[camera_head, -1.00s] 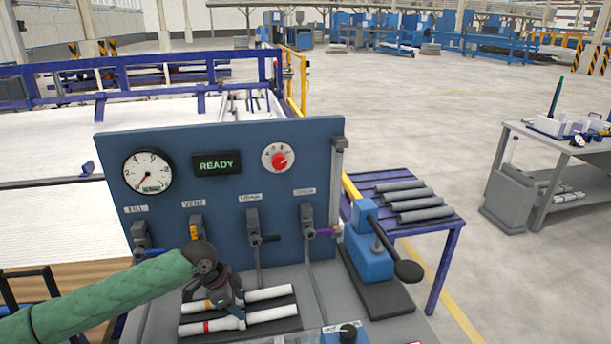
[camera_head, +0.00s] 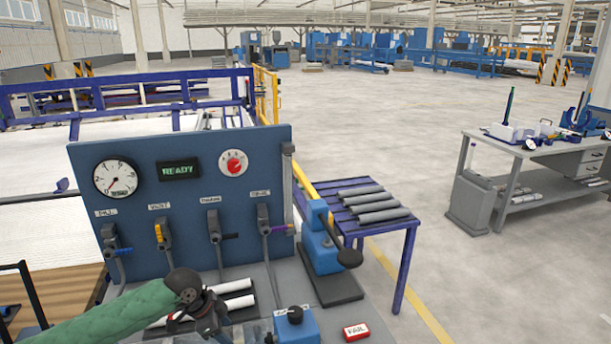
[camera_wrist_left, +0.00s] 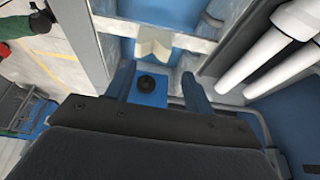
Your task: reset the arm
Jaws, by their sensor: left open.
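My left gripper (camera_head: 208,322) is at the bottom of the head view, above the front of the bench. In the left wrist view its two blue fingers (camera_wrist_left: 160,88) stand apart with nothing held between them. A blue box with a black knob (camera_wrist_left: 148,84) shows beyond the gap between the fingers. Two white pipes (camera_head: 236,303) lie on the bench beside the gripper, partly hidden by my green left arm. They also show at the right of the left wrist view (camera_wrist_left: 262,60). My right gripper cannot be made out in either view.
A blue panel (camera_head: 190,205) with a gauge, READY display and several valves stands behind the pipes. A blue lever device (camera_head: 322,250) is to its right. A blue table (camera_head: 395,222) holds several grey pipes. A red FAIL sign (camera_head: 356,331) lies at the front right.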

